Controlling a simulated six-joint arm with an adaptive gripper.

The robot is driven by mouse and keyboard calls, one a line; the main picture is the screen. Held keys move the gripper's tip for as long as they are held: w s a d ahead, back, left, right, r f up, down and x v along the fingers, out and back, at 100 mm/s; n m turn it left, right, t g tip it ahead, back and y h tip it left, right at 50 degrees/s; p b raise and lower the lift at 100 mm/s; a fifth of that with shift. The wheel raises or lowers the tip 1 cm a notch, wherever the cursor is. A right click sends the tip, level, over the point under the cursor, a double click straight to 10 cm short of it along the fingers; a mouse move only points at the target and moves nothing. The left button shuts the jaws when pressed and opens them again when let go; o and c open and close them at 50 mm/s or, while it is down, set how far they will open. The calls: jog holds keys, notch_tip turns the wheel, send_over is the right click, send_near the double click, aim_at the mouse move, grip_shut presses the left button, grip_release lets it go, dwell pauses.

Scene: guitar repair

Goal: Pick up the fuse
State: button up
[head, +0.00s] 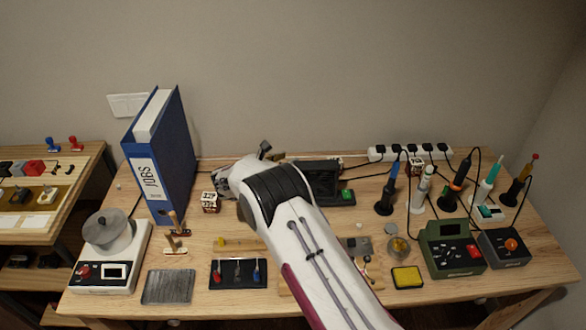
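I cannot make out a fuse for certain in the head view; it may be too small to tell or hidden behind my arm. My white and black arm reaches in from the bottom edge over the middle of the workbench. Grey and black parts at its far end, left of the wrist, seem to belong to my gripper (223,180). The fingertips are not clear, so I cannot tell whether it is open or holds anything. The bench surface behind and below my arm is hidden.
A blue JOBS binder (159,155) stands at the back left, behind a white scale (112,257). A black tool tray (238,274) lies in front. Soldering tools, a green station (452,248) and a power strip (411,153) crowd the right. A yellow sponge (407,277) lies front right.

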jog(key=shift+f, duration=1.6)
jog(key=shift+w+d+f, duration=0.15)
jog(key=shift+f, duration=0.15)
jog(key=shift+x, duration=1.3)
jog(key=shift+r, duration=0.1)
grip_shut()
